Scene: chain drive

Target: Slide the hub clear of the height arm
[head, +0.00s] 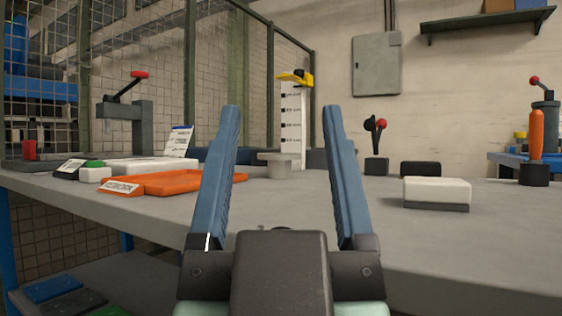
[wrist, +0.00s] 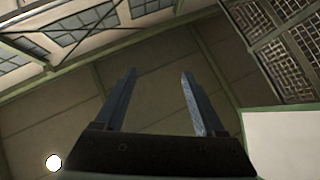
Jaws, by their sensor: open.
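A white height gauge (head: 293,125) with black marks stands upright at the back of the grey table. A grey flanged piece (head: 279,161), which looks like the hub, sits on the table at the gauge's foot, well below the yellow arm. My gripper (head: 282,108) is open and empty, with its blue fingers in front of the gauge in the head view. In the wrist view, the fingers (wrist: 158,72) are apart with only ceiling and walls beyond.
An orange tray (head: 172,183) and a press with a red handle (head: 127,115) are at the left. A white-topped block (head: 436,191), a dark block (head: 420,169), a red-knobbed lever (head: 376,138) and an orange-handled tool (head: 536,140) are at the right. The front right tabletop is clear.

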